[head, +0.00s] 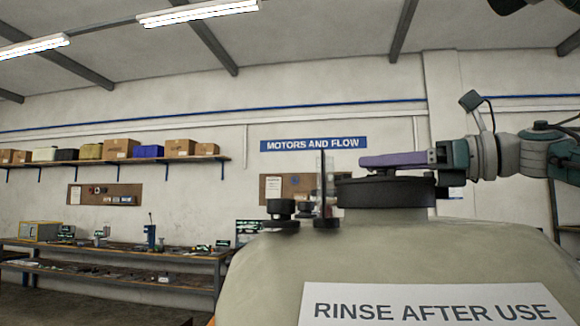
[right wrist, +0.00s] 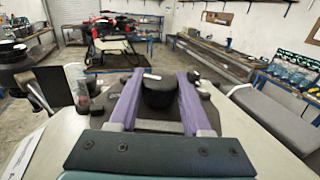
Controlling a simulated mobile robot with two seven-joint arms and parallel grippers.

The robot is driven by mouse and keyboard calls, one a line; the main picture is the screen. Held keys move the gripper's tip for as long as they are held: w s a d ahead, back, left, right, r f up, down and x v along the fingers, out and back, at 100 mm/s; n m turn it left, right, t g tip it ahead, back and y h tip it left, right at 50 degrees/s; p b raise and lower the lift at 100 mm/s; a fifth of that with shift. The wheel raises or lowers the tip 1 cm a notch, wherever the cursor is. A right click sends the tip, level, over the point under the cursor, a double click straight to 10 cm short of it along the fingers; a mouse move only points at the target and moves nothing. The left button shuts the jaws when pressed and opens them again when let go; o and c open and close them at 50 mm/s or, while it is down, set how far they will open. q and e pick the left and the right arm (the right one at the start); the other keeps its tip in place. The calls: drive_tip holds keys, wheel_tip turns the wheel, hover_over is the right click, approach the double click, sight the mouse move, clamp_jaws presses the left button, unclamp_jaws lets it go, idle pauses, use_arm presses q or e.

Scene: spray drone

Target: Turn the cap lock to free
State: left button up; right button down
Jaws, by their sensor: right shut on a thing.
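The big pale tank (head: 470,245) fills the lower right of the head view. A wide black cap (head: 385,193) sits on its top. My right gripper (head: 368,161), with purple fingers, comes in level from the right, just over the cap. In the right wrist view its two fingers (right wrist: 160,76) lie either side of a black round knob (right wrist: 158,95), which I take for the cap lock. The gripper is shut on it. The fingers hide part of it, and no lock marking is readable. My left gripper is not in view.
Small black fittings (head: 281,208) and a clear upright tube (head: 325,180) stand on the tank left of the cap. A white label (head: 435,303) reads "RINSE AFTER USE". A workbench (head: 120,255) and a shelf of boxes (head: 120,160) line the back wall. A red-and-black drone (right wrist: 120,28) stands far off.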

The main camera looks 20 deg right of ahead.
drive_tip(key=shift+c, duration=1.8)
unclamp_jaws()
drive_tip(key=shift+s+d, duration=0.1)
drive_tip(key=shift+s+d+f, duration=0.1)
drive_tip(key=shift+s+d, duration=0.05)
drive_tip(key=b+v, duration=0.5)
drive_tip(key=v, duration=0.3)
drive_tip(key=shift+s+d, duration=0.5)
drive_tip(key=shift+s, duration=0.1)
